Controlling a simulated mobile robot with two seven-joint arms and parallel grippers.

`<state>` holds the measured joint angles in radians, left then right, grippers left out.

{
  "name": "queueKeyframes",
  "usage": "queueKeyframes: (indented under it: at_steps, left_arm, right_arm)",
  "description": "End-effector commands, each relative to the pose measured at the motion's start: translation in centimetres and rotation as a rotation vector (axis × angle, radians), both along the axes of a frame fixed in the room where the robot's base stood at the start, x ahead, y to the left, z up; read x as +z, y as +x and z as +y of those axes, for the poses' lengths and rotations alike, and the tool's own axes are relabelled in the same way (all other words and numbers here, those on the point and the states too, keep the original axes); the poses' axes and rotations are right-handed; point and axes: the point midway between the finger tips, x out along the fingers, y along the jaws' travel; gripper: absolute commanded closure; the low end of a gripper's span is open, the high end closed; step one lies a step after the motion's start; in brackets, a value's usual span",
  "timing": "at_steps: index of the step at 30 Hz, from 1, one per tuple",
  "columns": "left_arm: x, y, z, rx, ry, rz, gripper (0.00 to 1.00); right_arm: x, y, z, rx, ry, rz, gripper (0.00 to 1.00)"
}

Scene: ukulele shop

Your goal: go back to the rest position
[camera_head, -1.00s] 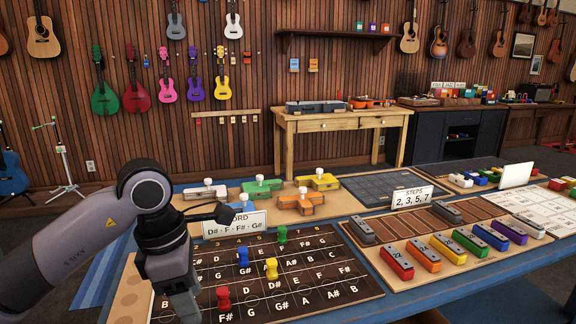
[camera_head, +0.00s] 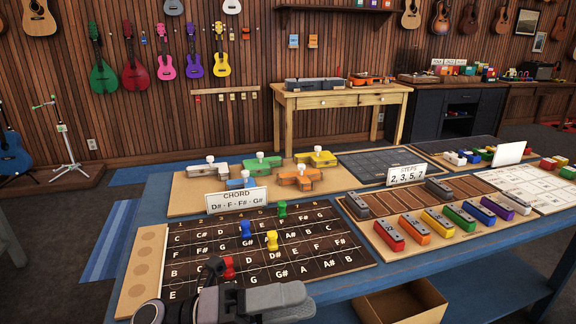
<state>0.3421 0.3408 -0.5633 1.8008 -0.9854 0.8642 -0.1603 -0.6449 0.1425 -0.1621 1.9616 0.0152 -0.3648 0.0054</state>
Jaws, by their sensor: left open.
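My left gripper (camera_head: 292,303) is low at the bottom of the head view, lying over the front edge of the dark note board (camera_head: 330,255). Its jaws are open and I see nothing between them. A red peg (camera_head: 229,267) stands on the board just behind my left gripper and wrist, its lower part close to them. A blue peg (camera_head: 246,230), a yellow peg (camera_head: 272,240) and a green peg (camera_head: 282,209) stand further back on the board. My right gripper is not in view.
A chord card (camera_head: 238,198) stands behind the note board, with several coloured clamps on a wooden board (camera_head: 185,197) beyond it. At the right are coloured bars on a wooden tray (camera_head: 376,240) and a steps card (camera_head: 406,175). A cardboard box (camera_head: 400,305) sits below the table's front edge.

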Motion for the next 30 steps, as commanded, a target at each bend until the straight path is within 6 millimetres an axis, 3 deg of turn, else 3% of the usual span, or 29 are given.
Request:
queueKeyframes:
  at_steps: [4,7,13,17,21,25,30]
  left_arm:
    - [-0.7,2.3,2.9,0.198,-0.239,0.357,0.48]
    - [-2.9,3.8,5.7,0.337,-0.374,0.603,0.48]
    - [-11.1,4.2,12.0,0.629,-0.597,1.116,0.48]
    - [-17.9,1.5,15.8,0.818,-0.709,1.456,0.48]
    - [-24.3,-3.3,18.6,0.991,-0.791,1.772,0.48]
    - [-27.7,-7.2,19.9,1.095,-0.833,1.966,0.48]
    - [-29.2,-9.3,20.4,1.144,-0.85,2.059,0.48]
  right_arm:
    - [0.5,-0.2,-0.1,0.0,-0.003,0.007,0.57]
    - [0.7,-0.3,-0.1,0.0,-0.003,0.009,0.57]
    - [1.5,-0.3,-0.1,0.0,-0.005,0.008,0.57]
    - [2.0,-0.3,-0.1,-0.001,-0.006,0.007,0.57]
    - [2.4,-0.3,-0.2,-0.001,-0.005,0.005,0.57]
    - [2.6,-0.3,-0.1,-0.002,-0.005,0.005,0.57]
    - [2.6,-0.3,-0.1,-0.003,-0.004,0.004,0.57]
